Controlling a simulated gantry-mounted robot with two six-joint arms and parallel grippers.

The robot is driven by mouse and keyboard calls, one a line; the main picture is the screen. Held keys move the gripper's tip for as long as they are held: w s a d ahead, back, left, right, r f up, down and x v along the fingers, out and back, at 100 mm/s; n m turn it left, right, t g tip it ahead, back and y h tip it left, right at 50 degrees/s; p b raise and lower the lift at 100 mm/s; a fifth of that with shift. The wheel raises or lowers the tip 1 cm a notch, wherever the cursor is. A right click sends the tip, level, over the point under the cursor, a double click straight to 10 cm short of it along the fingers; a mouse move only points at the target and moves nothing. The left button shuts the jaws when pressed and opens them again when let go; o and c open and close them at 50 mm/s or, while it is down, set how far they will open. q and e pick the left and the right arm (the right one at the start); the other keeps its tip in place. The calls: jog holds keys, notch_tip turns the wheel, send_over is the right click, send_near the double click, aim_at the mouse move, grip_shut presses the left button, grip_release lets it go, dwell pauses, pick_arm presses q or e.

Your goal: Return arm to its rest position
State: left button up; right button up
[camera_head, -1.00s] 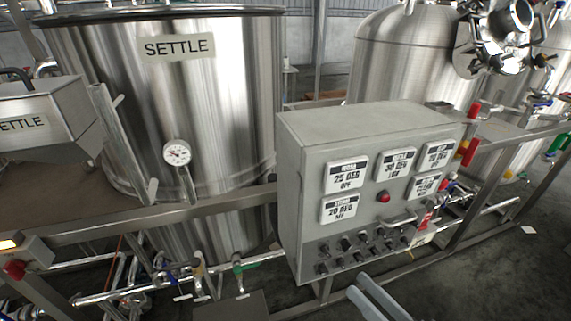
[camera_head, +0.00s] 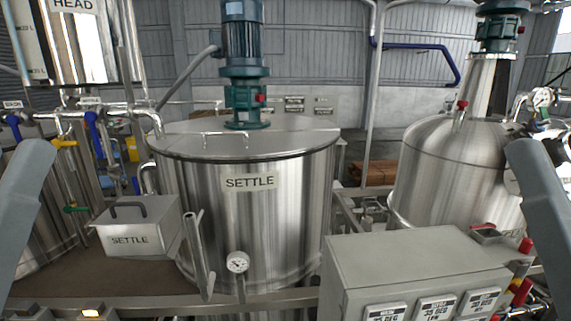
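My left arm shows as a grey-blue link (camera_head: 22,205) at the left edge of the head view, its rounded end uppermost. My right arm shows as a matching link (camera_head: 550,215) at the right edge, also with its rounded end uppermost. Both links slant down and outward and leave the picture. Neither gripper is in view, so I cannot see whether they are open or shut. The links stand wide apart, with the settle tank (camera_head: 262,215) between them in the picture.
A blue-green motor (camera_head: 246,45) stands above the settle tank. A grey control box (camera_head: 410,265) is at the lower right. A small box labelled SETTLE (camera_head: 135,240) sits front left of the tank. A second steel tank (camera_head: 445,175) stands right. Valves and pipes line the left.

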notch_tip(320, 180, up, 23)
jog(key=p, duration=1.9)
